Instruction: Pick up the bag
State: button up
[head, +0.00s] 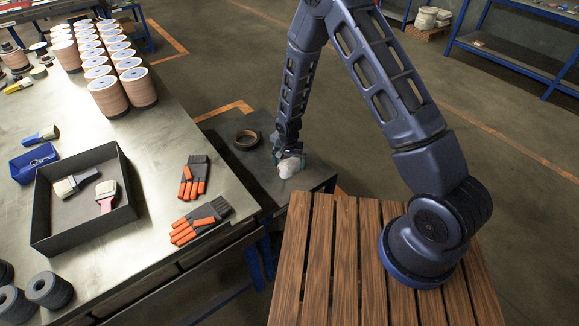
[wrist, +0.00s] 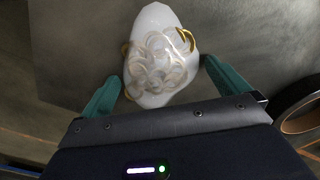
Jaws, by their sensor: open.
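The bag (wrist: 158,55) is whitish and partly see-through, with pale rings and a few golden ones showing. In the head view the bag (head: 288,168) lies on a low grey table (head: 262,184), just below my gripper. My gripper (wrist: 160,95) is open, with its two green fingers on either side of the bag's near end in the wrist view. I cannot tell whether the fingers touch it. In the head view my gripper (head: 290,157) partly covers the bag.
A dark ring (head: 247,139) lies left of the bag on the same table; it also shows in the wrist view (wrist: 298,103). A larger workbench (head: 160,150) on the left holds spools, gloves (head: 194,178) and a black tray (head: 45,218) with brushes. The grey table has bare room around the bag.

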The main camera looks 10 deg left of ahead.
jog(key=shift+c, duration=0.2)
jog(key=c, duration=0.8)
jog(key=shift+r, duration=0.15)
jog(key=shift+c, duration=0.2)
